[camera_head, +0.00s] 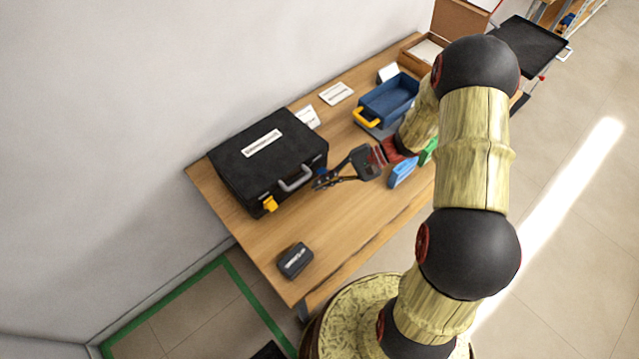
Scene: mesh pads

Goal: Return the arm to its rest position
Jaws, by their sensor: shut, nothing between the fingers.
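My arm (474,150) rises from the lower middle of the view and bends over toward the wooden table. My gripper (322,183) is black and reaches left over the table. Its fingers are shut with nothing between them, and the tips are close to the right side of the black case (262,158). I cannot tell whether they touch the case. The arm hides part of the table's right side.
The table (330,245) stands along the wall. It holds a blue bin (388,98), a blue item (403,173), a small black box (295,261) and white cards (336,94). A black tray cart (528,45) stands at upper right. The floor at right is clear.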

